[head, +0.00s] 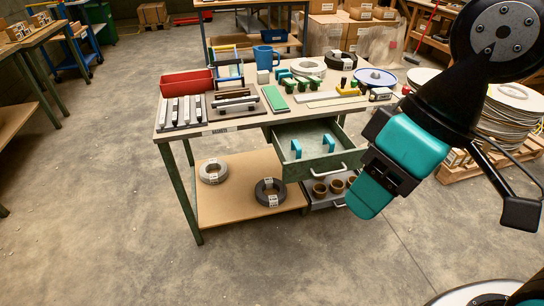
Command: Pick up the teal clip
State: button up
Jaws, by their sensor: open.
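Two teal clips lie in the open green drawer (310,163) under the tabletop, a left one (296,149) and a right one (328,142). They look like small upright arches, a short way apart. A few more small teal pieces (283,75) sit on the tabletop; I cannot tell if they are clips. My gripper (368,197), teal and black, hangs in front of and to the right of the drawer, apart from the clips. It is open, and nothing shows in it. Its fingertips are hard to make out.
A lower grey drawer (330,190) holds brown cups. Rings lie on the bottom shelf (235,195). Stacked discs (512,115) stand right. The front floor is clear.

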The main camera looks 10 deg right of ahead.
aim_at(295, 144)
jog(key=u, duration=0.3)
jog(key=k, duration=0.4)
jog(key=u, duration=1.35)
jog(key=i, duration=1.85)
jog(key=z, duration=0.85)
jog(key=i, duration=0.6)
jog(key=z, duration=1)
jog(key=i, duration=0.3)
jog(key=z, duration=0.3)
